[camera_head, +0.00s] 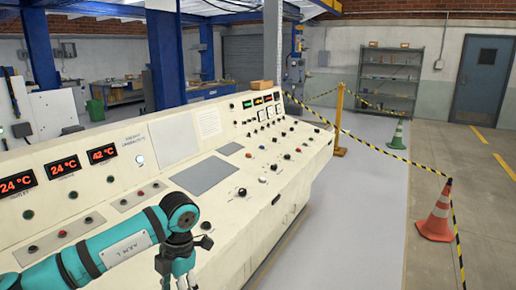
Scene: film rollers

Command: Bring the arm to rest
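My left arm (118,246), teal with dark joints, comes in from the lower left and reaches across the front of a cream control console (235,182). Its wrist bends downward near the console's front edge. My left gripper (178,278) points down at the bottom of the picture, and its tips are cut off or hidden, so I cannot tell whether it is open or shut. I see nothing held in it. My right arm and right gripper are not in view.
The console carries red temperature displays (63,167), knobs and buttons close to my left arm. To the right lies a clear grey floor (352,220). A shelf (388,80) and blue door (484,82) stand behind.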

